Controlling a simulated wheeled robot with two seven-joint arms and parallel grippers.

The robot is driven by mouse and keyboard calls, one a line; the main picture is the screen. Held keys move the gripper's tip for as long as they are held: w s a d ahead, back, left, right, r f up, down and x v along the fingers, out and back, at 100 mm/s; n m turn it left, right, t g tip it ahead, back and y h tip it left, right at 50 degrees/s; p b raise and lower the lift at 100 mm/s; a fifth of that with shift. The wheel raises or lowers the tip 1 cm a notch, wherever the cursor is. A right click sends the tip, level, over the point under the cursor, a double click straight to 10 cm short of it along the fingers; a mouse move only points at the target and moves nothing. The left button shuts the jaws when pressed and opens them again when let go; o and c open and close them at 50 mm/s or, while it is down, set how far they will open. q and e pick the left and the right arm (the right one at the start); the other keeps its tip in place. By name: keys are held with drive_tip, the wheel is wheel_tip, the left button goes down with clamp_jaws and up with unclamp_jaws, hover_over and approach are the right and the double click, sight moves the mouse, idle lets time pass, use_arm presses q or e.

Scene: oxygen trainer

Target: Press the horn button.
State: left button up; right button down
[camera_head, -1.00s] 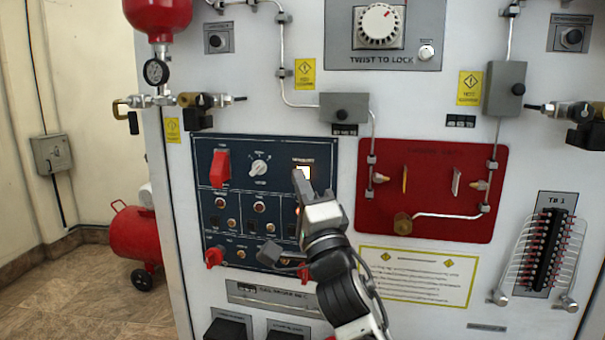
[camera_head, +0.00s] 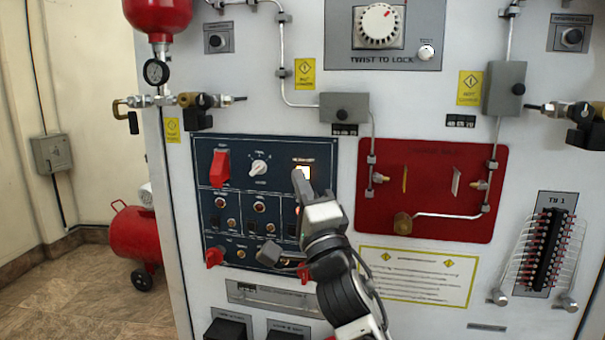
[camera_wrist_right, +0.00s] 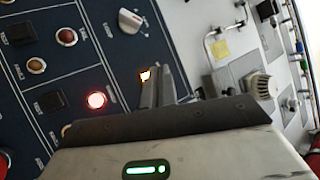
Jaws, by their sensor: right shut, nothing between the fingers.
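The blue control panel (camera_head: 280,158) is on the front of the white cabinet. At its upper right is a lit, pale square button (camera_head: 301,170), partly covered by my fingertips. Its label is too blurred to read, and I cannot tell whether it is the horn button. My right gripper (camera_head: 300,178) is shut and empty, with its tips over the lower part of that button. In the right wrist view the shut fingers (camera_wrist_right: 160,84) are beside the glowing button (camera_wrist_right: 145,75). I cannot tell whether they touch it. My left gripper is not in view.
The blue panel also has a red switch cover (camera_head: 220,167), a white rotary knob (camera_head: 258,167) and a lit red-white round button (camera_wrist_right: 96,100). A red panel (camera_head: 432,225) with metal tubing is to the right. A large dial (camera_head: 379,25) is above.

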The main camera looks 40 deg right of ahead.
idle(0.8)
drive_tip(key=shift+w+d, duration=0.3)
drive_tip(key=shift+d, duration=0.05)
drive_tip(key=shift+w+d, duration=0.25)
drive_tip(key=shift+d, duration=0.05)
idle(0.6)
idle(0.4)
drive_tip(key=shift+s+a, duration=0.55)
drive_tip(key=shift+a, duration=0.1)
drive_tip(key=s+a, duration=0.3)
drive_tip(key=shift+s+a, duration=0.1)
drive_tip(key=shift+a, duration=0.3)
idle(0.7)
